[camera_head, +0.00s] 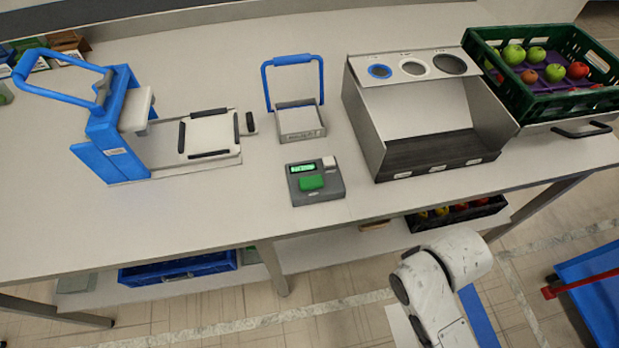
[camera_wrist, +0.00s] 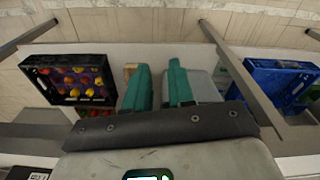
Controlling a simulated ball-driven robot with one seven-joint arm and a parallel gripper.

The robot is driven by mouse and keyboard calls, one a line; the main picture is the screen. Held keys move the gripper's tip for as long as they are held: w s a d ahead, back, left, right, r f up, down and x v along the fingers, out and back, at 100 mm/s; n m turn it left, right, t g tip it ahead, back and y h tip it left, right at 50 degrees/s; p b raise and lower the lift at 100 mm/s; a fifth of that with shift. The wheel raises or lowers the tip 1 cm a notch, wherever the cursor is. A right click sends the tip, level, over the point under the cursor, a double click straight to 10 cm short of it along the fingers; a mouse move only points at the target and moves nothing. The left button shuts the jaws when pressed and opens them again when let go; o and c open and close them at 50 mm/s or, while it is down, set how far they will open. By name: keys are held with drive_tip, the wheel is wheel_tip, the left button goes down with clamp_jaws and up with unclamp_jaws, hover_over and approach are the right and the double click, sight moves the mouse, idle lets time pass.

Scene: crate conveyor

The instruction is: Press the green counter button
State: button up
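The counter (camera_head: 316,188) is a small dark grey box on the white table, near its front edge. It has a lit green display at the top, a large green button (camera_head: 311,183) on its top face and a small white key at the back right. In the head view my arm is at the bottom right, in front of the table, and my gripper is out of that picture. In the wrist view my gripper (camera_wrist: 160,72) shows two teal fingers apart, with nothing between them. The counter's button is not clearly visible there.
Behind the counter stands a small box with a blue handle (camera_head: 292,60). A blue press (camera_head: 98,145) is at left, a sorting bin (camera_head: 365,120) at right and a green fruit crate (camera_head: 545,107) at far right. A blue crate (camera_wrist: 262,75) and a black fruit crate (camera_wrist: 45,62) lie below.

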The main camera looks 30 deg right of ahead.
clamp_jaws()
idle(0.9)
